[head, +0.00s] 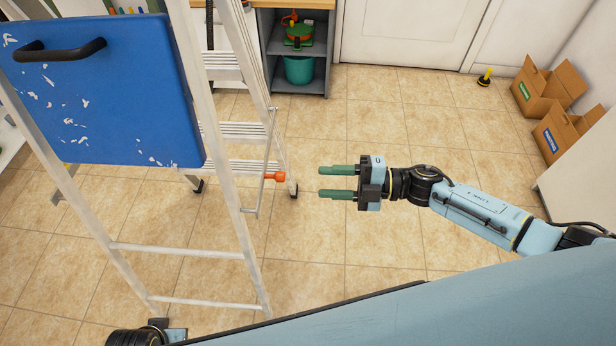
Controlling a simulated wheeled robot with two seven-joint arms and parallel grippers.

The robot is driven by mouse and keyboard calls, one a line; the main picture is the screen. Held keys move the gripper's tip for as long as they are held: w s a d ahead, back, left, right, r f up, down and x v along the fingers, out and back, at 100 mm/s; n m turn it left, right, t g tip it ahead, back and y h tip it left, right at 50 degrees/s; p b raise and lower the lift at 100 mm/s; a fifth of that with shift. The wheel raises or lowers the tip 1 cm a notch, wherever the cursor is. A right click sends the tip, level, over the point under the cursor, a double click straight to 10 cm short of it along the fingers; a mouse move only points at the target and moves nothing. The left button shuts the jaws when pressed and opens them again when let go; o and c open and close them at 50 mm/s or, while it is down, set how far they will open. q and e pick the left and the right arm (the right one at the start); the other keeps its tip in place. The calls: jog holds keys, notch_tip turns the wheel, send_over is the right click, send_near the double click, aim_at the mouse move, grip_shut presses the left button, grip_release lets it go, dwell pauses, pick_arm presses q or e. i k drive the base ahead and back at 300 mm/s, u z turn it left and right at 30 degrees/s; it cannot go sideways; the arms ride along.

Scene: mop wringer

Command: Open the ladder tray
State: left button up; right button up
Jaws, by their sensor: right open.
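The ladder tray (110,105) is a scuffed blue panel with a black bar handle (60,50) near its top edge. It stands at the left on the aluminium stepladder (222,200), its broad face towards me. My right gripper (322,182) is open and empty, with two green fingers pointing left. It is to the right of the ladder, apart from the tray and handle. An orange-tipped lever (274,176) on the ladder's side brace is just left of the fingers. A part of my left arm shows at the bottom left edge; its gripper fingers do not show.
A grey shelf unit (292,60) with a teal bucket (299,70) stands behind the ladder. Cardboard boxes (545,90) and a small yellow-handled plunger (484,78) are at the back right. The tiled floor (400,110) between the ladder and the boxes is clear.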

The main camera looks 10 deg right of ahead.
aim_at(109, 90)
jog(key=k, duration=1)
